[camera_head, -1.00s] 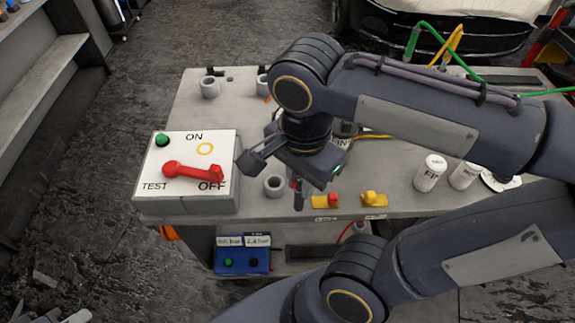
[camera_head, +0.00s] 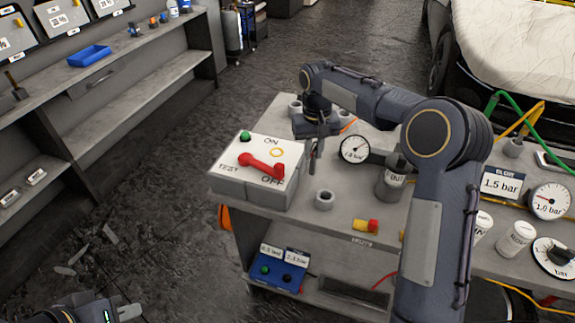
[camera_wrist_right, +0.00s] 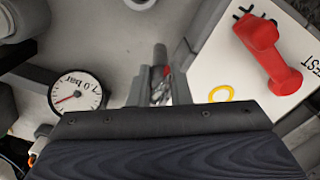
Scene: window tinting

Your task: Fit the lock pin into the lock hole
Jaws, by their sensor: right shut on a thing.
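My right gripper (camera_head: 313,158) points down just right of the switch box's white panel (camera_head: 235,161). It is shut on a small, thin piece with a bit of red, seen between the fingers in the right wrist view (camera_wrist_right: 162,80). The fingers mostly hide it, so I cannot tell its full shape. The panel carries a yellow ring (camera_head: 277,152), which also shows in the right wrist view (camera_wrist_right: 220,93); I cannot make out a hole in it. A red lever (camera_head: 262,166) lies toward OFF.
A green button (camera_head: 245,136) is on the panel. Shelves stand at left.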

